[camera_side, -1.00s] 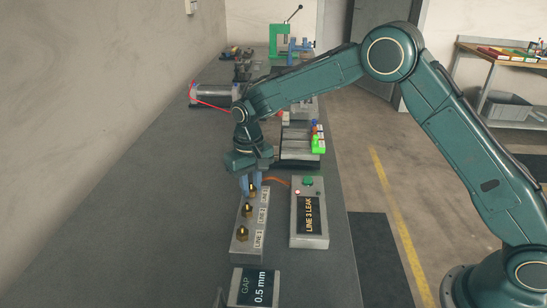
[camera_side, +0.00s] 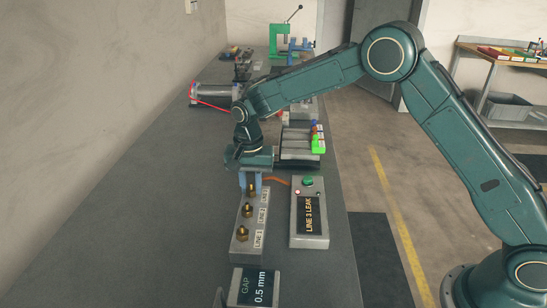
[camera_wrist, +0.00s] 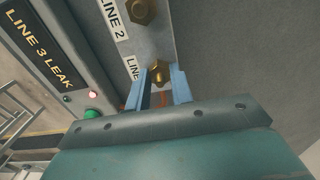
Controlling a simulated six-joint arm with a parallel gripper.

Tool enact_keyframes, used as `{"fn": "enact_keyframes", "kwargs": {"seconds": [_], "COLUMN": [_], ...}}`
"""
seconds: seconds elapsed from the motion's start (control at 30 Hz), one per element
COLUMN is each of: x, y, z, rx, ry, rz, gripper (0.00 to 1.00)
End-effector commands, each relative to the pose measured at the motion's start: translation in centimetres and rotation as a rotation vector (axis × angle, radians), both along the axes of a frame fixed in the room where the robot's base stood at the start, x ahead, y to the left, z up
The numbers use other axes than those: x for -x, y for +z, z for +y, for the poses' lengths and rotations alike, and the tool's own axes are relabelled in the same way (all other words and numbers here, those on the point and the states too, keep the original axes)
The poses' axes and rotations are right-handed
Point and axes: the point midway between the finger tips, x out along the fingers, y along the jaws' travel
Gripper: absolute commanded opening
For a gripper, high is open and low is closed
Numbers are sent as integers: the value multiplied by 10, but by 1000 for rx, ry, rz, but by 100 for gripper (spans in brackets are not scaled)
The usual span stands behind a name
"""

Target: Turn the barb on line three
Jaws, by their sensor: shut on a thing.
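A grey manifold block (camera_side: 238,245) carries three brass barbs in a row, with labels beside them. The line three barb (camera_side: 252,189) is at the far end, and it also shows in the wrist view (camera_wrist: 160,70). My gripper (camera_side: 251,184) points down over this barb, its blue fingers shut on either side of it. The line two barb (camera_side: 246,210) and line one barb (camera_side: 242,233) stand free. In the wrist view the line two barb (camera_wrist: 143,10) is at the top edge. The third label (camera_wrist: 133,68) is partly hidden by a finger.
A control box (camera_side: 310,232) reading "LINE 3 LEAK" stands right of the block, with a green button (camera_side: 308,181) and a reddish lamp (camera_wrist: 92,95). A "GAP 0.5 mm" display (camera_side: 252,287) is in front. The bench left of the block is clear.

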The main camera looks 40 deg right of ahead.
Motion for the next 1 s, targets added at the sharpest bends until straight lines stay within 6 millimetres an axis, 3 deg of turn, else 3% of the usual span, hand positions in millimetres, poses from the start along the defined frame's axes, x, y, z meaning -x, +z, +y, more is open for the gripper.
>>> {"fn": "enact_keyframes", "kwargs": {"seconds": [0.43,0.47,0.57,1.0], "x": [-3,-3,-3,-1], "y": [5,5,4,6], "z": [0,0,0,0], "rx": [-2,-2,-2,-1], "ry": [-16,-16,-15,-12], "rz": [-13,-13,-11,-4], "gripper": [0,28,45,45]}}
